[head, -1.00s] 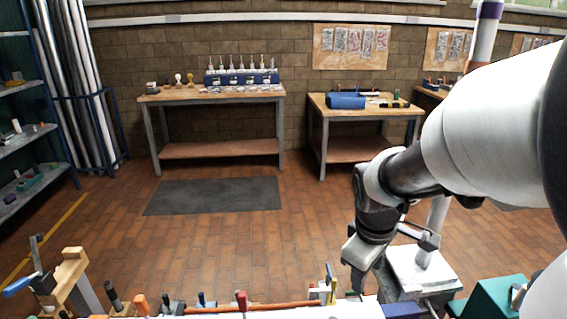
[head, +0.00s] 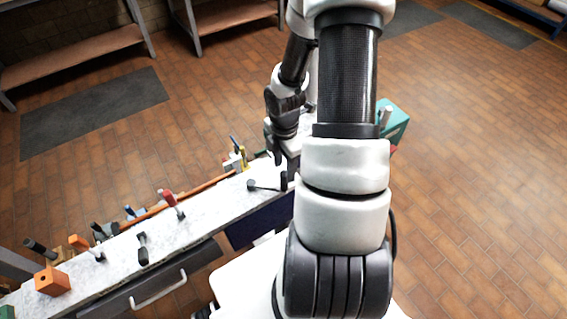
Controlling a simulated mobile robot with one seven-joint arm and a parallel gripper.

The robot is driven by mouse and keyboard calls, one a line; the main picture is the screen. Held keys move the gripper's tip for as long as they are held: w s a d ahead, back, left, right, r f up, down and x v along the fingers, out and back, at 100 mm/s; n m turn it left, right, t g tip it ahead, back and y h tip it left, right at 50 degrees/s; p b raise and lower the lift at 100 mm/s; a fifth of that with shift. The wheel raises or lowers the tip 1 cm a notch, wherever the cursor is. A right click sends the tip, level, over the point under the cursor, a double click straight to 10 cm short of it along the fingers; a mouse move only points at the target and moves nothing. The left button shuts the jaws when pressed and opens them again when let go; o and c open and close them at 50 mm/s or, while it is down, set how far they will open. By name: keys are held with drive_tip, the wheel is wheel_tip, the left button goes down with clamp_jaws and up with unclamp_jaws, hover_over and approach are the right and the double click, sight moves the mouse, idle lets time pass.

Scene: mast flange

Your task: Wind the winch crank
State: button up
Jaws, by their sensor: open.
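A dark crank-like part (head: 266,188) lies at the near edge of the narrow pale bench, with a round black end at left and an upright black grip at right. I take it for the winch crank, but I cannot be sure. My gripper (head: 283,156) points down just above and behind the upright grip. It is open, and nothing shows between its fingers. The fingertips look close to the grip, but I cannot tell whether they touch it. My own arm hides what lies to the right, including any winch body.
The pale bench (head: 205,222) runs diagonally, holding a red-handled tool (head: 170,200), an orange block (head: 52,281) and several small clamps. A drawer with a metal handle (head: 158,290) is below. A teal box (head: 393,122) stands behind my arm.

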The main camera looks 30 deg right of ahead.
sight(284, 173)
wheel_tip(284, 173, down, 6)
drive_tip(key=b, duration=0.5)
drive_tip(key=shift+f+b, duration=0.2)
drive_tip(key=shift+b, duration=0.15)
drive_tip(key=shift+r, duration=0.15)
clamp_jaws()
